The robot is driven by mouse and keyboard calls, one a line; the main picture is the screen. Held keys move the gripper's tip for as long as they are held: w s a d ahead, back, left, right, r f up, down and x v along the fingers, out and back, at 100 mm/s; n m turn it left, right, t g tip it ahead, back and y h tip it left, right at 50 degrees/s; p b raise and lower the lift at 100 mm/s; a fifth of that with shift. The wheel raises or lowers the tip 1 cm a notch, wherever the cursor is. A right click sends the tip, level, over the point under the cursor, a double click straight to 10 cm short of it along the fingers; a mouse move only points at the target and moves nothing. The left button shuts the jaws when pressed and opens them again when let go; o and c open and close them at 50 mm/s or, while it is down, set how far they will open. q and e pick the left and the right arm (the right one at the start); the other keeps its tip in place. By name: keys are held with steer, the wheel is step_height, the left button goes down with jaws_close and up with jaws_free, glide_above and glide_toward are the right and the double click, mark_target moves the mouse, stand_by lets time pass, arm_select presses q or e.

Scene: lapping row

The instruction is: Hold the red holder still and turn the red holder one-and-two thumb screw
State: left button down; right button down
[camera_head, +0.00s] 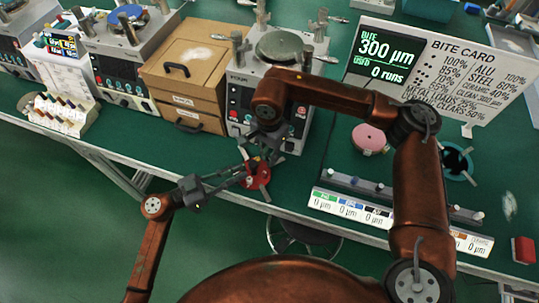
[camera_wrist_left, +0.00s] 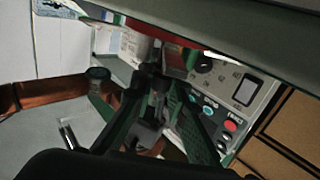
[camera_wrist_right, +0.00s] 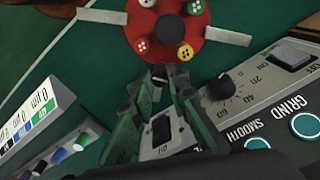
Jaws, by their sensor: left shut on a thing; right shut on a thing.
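The red holder (camera_head: 262,178) is a round red disc with a pale bar out to each side, near the table's front edge. My right gripper (camera_wrist_right: 160,76) is shut at the disc's near rim on a small grey piece, seemingly the thumb screw, mostly hidden by the fingertips.
A lapping machine (camera_head: 240,92) with buttons and a knob stands just behind the holder. Wooden drawers (camera_head: 186,66) stand to its left. A row of labelled samples (camera_head: 345,208), a pink disc (camera_head: 369,138) and a bite card sign (camera_head: 425,65) are to the right.

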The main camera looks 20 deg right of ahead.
steer(key=shift+n, duration=0.5)
steer(key=c, duration=1.8)
jaws_free()
steer(key=shift+c, duration=0.2)
step_height(320, 180, up, 12)
arm_select(q)
steer(key=c, duration=1.8)
jaws_free()
